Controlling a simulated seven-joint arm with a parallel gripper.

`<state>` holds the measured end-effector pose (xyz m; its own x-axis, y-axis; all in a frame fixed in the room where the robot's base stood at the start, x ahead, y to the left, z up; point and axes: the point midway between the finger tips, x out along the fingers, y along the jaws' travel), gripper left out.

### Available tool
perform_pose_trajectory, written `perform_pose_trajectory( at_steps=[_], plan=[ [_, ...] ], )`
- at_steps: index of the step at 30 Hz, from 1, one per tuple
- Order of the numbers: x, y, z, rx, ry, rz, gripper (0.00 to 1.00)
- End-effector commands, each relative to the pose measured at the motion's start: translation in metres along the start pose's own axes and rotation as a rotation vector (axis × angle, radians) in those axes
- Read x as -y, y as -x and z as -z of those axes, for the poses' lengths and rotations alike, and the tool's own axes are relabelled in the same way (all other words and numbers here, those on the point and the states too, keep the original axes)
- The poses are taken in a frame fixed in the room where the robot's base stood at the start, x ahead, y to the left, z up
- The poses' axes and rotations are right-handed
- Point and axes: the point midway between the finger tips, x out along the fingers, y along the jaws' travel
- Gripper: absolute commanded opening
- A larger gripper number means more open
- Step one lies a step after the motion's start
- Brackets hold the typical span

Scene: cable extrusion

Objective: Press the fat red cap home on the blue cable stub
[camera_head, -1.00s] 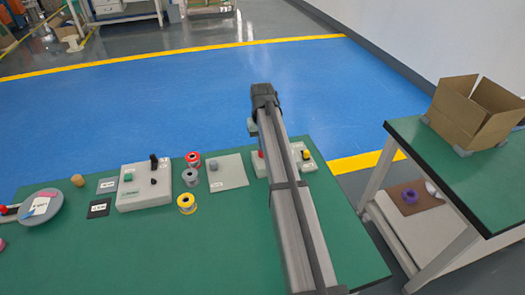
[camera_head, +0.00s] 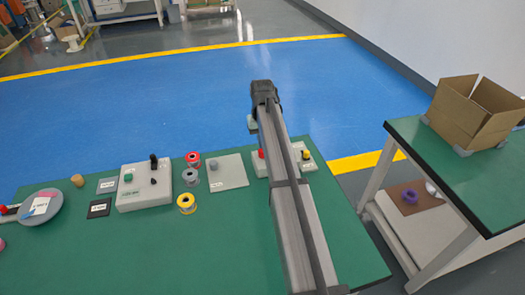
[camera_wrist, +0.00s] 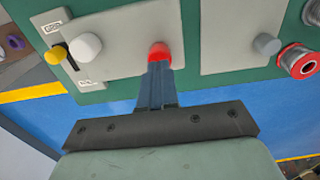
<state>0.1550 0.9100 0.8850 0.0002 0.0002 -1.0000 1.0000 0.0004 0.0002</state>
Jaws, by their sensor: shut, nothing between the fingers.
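The red cap (camera_wrist: 159,50) stands on a light grey panel (camera_wrist: 120,45), right at the tips of my gripper (camera_wrist: 157,66) in the wrist view. The fingers are shut with nothing between them and reach the cap's near side; I cannot tell if they touch it. In the head view the cap (camera_head: 261,153) shows just left of my arm, which hides part of the panel. The blue cable stub is not visible; I cannot tell whether it is under the cap or how deep the cap sits.
A grey plate (camera_head: 229,172) with a grey peg, several spools (camera_head: 186,203) and a control box (camera_head: 144,186) stand to the left. A cardboard box (camera_head: 474,110) is on the right table.

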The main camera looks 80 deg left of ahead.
Motion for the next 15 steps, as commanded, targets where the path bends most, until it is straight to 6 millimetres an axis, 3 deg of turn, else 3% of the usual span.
perform_pose_trajectory(
  at_steps=[15],
  plan=[
    [0.000,0.034,0.000,0.000,0.000,0.000,0.00]
  ],
)
